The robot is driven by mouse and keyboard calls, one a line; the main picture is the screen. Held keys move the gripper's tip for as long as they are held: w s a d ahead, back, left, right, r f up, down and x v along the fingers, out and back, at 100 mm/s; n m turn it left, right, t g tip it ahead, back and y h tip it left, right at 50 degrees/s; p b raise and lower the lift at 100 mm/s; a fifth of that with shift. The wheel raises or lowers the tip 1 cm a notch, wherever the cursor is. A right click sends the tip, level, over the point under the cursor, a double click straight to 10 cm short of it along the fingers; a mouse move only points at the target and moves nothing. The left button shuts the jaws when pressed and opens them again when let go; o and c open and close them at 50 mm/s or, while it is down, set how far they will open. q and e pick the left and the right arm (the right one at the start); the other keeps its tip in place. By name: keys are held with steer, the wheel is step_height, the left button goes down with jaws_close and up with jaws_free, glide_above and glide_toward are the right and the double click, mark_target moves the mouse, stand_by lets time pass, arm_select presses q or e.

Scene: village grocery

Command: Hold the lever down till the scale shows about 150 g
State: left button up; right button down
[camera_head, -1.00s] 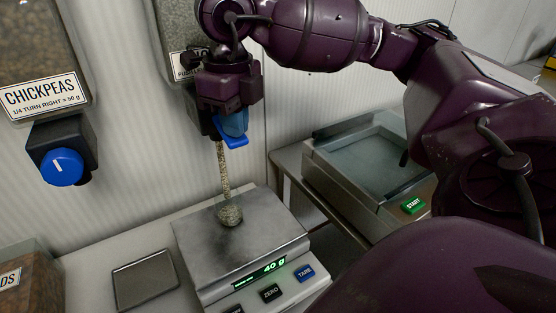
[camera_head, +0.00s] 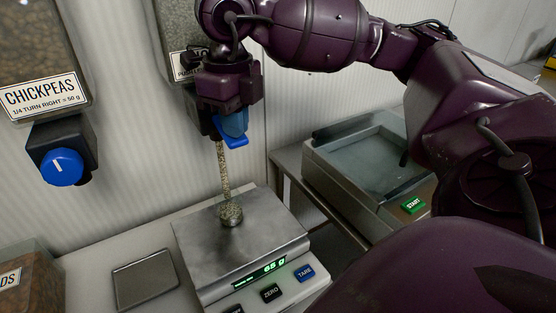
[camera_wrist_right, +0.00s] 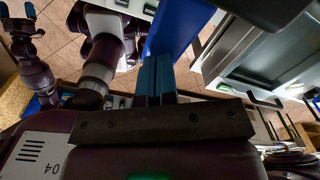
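The blue lever (camera_head: 236,141) sits under a dispenser whose label is mostly hidden by my right arm. My right gripper (camera_head: 232,124) is at the lever from above, its blue-teal fingers against or very near it; exact contact is hidden. In the right wrist view the two fingers (camera_wrist_right: 155,77) are together with nothing between them, and the blue lever (camera_wrist_right: 180,28) shows beyond. A thin grainy stream (camera_head: 224,170) falls onto a small speckled heap (camera_head: 230,216) on the scale (camera_head: 267,229). The green display (camera_head: 262,270) reads 65 g. My left gripper is not seen in the head view.
A chickpeas dispenser with a round blue knob (camera_head: 62,167) is on the left. A flat metal plate (camera_head: 145,280) lies left of the scale. A machine with a green START button (camera_head: 413,205) stands to the right. ZERO and TARE (camera_head: 305,273) buttons line the scale's front.

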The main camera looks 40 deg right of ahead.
arm_select(q)
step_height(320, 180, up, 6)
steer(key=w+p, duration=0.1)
steer(key=p, duration=0.3)
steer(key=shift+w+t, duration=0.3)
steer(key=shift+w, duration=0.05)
arm_select(e)
step_height(320, 180, up, 8)
steer(key=shift+f, duration=0.25)
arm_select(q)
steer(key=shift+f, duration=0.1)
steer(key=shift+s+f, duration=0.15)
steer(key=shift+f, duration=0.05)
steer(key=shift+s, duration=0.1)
